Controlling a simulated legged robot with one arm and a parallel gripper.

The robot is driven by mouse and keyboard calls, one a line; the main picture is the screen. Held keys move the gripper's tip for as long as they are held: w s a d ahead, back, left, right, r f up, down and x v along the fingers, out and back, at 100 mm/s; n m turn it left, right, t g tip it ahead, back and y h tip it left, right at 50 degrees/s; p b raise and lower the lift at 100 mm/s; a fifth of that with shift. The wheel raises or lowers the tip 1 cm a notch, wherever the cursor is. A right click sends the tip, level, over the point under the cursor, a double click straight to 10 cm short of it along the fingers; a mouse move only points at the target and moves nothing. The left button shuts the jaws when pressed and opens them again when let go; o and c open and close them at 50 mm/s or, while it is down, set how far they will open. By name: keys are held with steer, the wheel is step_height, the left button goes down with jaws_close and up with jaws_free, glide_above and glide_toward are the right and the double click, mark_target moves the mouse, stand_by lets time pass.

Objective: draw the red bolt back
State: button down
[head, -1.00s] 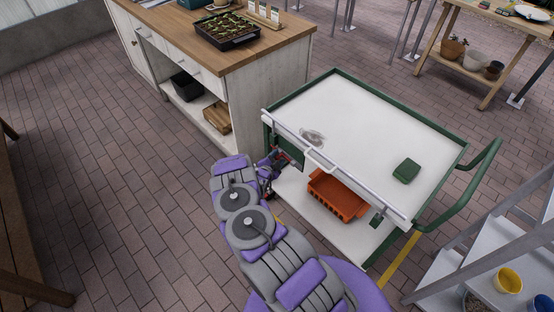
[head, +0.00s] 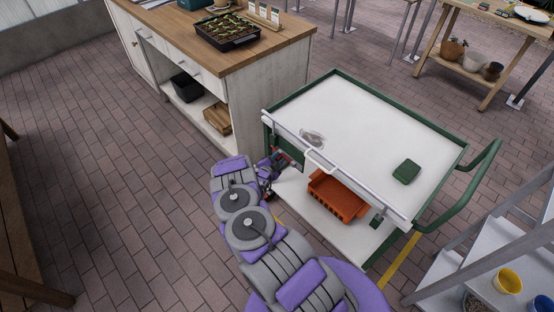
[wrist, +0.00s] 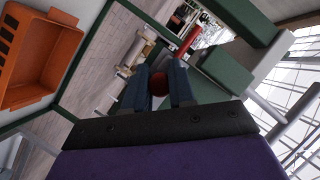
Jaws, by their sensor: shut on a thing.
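In the wrist view, a round dark-red knob (wrist: 158,84) sits between the two dark blue fingers of my gripper (wrist: 158,76), which are shut on it. A brighter red bar (wrist: 189,40) shows just beyond the fingers, beside a green panel. I take the knob and bar as parts of the red bolt, but how they join is hidden. In the head view, my gripper (head: 275,163) is at the near left corner of the green-framed cart (head: 385,92), under its top. Only a small bit of red shows there.
An orange bin (head: 338,197) stands on the cart's lower shelf, beside my gripper. A pale rail with a white handle (head: 321,160) runs along the cart's near edge. A wooden-topped cabinet (head: 262,55) stands at the back left. Brick floor is clear to the left.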

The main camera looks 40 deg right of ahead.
steer(key=s, duration=0.1)
steer(key=s+p, duration=0.2)
steer(key=s, duration=0.1)
steer(key=shift+d, duration=0.3)
steer(key=c, duration=1)
jaws_free()
steer(key=shift+s, duration=0.1)
steer(key=shift+o, duration=0.2)
steer(key=p+v, duration=0.2)
steer(key=v, duration=1.5)
steer(key=shift+a, duration=0.15)
